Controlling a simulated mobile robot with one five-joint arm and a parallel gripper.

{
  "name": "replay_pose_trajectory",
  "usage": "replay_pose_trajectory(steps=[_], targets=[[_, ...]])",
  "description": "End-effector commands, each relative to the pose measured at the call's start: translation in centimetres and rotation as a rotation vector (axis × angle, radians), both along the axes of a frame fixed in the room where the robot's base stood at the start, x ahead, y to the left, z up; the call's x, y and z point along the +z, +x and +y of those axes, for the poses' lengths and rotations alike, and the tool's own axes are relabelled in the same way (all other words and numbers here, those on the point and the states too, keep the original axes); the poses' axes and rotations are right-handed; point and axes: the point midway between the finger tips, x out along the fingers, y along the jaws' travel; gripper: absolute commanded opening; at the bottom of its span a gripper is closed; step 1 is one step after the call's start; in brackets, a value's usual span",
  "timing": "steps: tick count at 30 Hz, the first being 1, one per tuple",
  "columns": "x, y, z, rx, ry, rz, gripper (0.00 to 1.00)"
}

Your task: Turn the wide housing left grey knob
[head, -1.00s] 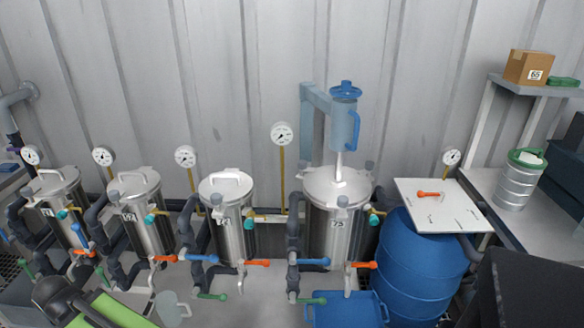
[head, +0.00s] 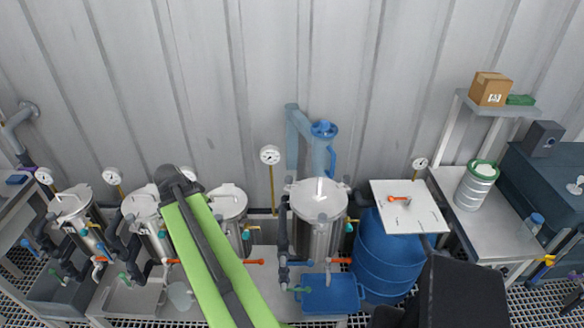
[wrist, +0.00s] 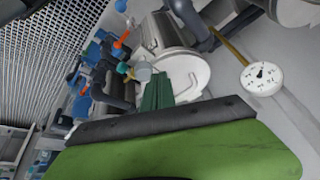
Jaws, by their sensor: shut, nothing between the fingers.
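In the head view my arm's green link crosses in front of the vessels further left, and my gripper cannot be made out there. In the wrist view my gripper (wrist: 157,90) shows as dark green fingers, shut and empty. Beyond them is a vessel lid (wrist: 187,78) with a handle and a grey knob (wrist: 143,71). I cannot tell which vessel this is.
Narrower vessels (head: 228,203) stand in a row to the left. A blue drum (head: 385,262) with a white board (head: 425,215) stands right of the wide housing. A blue tray (head: 332,296) lies below.

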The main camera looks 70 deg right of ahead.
Motion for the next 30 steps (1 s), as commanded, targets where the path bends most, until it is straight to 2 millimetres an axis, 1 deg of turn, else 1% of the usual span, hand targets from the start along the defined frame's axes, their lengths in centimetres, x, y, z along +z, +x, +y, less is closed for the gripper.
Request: replay_pose_trajectory(steps=[1,2,3,5,6,8,9,12,15,20,23,30], targets=[[0.4,-2.2,-2.6,-0.114,-0.027,-0.026,0.0],[0.5,-3.5,-4.1,-0.186,-0.044,-0.044,0.0],[0.7,-5.2,-6.0,-0.282,-0.071,-0.069,0.0],[1.1,-8.1,-8.7,-0.421,-0.112,-0.107,0.0],[1.4,-10.0,-10.4,-0.512,-0.14,-0.132,0.0],[1.9,-12.9,-12.6,-0.64,-0.182,-0.171,0.0],[2.2,-14.7,-13.9,-0.716,-0.209,-0.194,0.0],[2.7,-18.2,-16.0,-0.858,-0.262,-0.241,0.0],[3.0,-19.6,-16.9,-0.92,-0.288,-0.264,0.0],[2.6,-19.8,-17.2,-0.929,-0.29,-0.268,0.0],[1.3,-20.1,-17.8,-0.929,-0.29,-0.266,0.0],[-3.2,-21.3,-20.6,-0.929,-0.289,-0.267,0.0]])
